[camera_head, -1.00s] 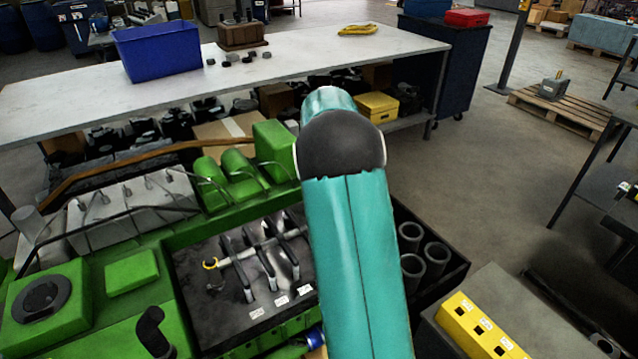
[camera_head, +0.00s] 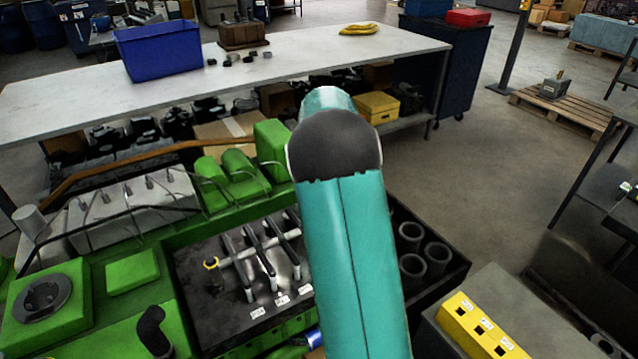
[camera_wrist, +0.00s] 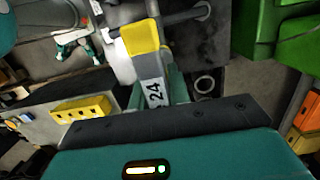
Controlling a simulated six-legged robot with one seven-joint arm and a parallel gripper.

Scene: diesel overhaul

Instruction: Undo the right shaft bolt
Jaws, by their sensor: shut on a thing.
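My gripper (camera_wrist: 163,96) shows in the wrist view, shut on a pale tool (camera_wrist: 155,91) marked "24" with a yellow section (camera_wrist: 141,38) beyond the mark. The tool points away from my palm toward the engine; its far end is not clear. In the head view my arm hides the gripper and most of the tool. The shaft (camera_head: 240,254) lies across a dark bay of the green engine (camera_head: 132,272), with several levers and small white labels. The right end and right shaft bolt are hidden behind my arm.
A grey bench with a yellow socketed block (camera_head: 482,328) stands at the lower right. A black tray (camera_head: 450,262) with grey cylinders lies right of the engine. A long table (camera_head: 300,62) with a blue bin (camera_head: 157,50) stands behind.

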